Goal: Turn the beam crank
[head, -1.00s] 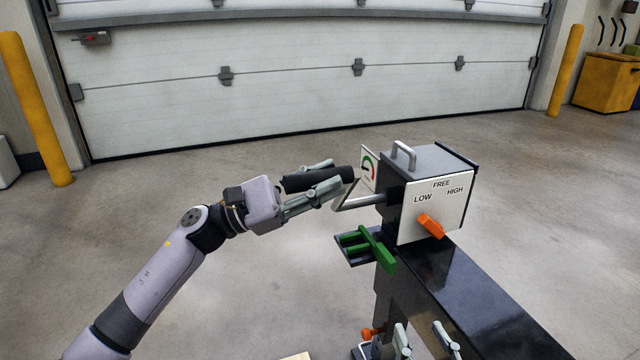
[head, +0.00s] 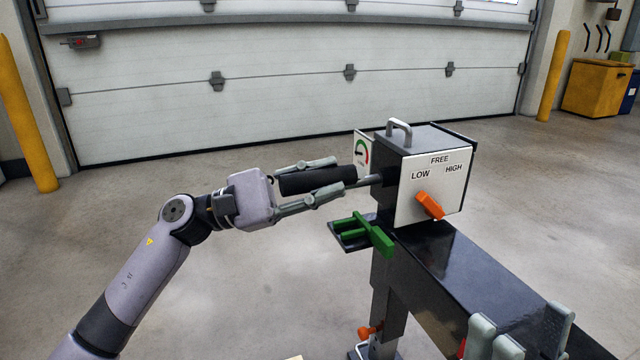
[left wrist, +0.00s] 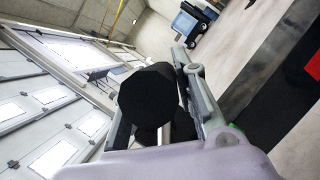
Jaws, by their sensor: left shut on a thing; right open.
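The gearbox (head: 405,145) sits on the end of a dark beam (head: 475,285). Its crank rod (head: 370,181) comes out on the left and carries a black cylindrical grip (head: 315,180). My left gripper (head: 338,175) is shut around this grip, with one finger on each side. In the left wrist view the round end of the black grip (left wrist: 149,95) fills the space between the fingers and hides most of the crank. My right gripper (head: 520,335) is open and empty at the bottom right, over the beam, partly cut off by the frame edge.
The gearbox front is marked LOW, FREE and HIGH, with an orange selector (head: 429,205) tilted toward LOW. A gauge (head: 362,152) stands at its left. A green part (head: 378,238) on a dark tray is below the crank. The floor on the left is clear.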

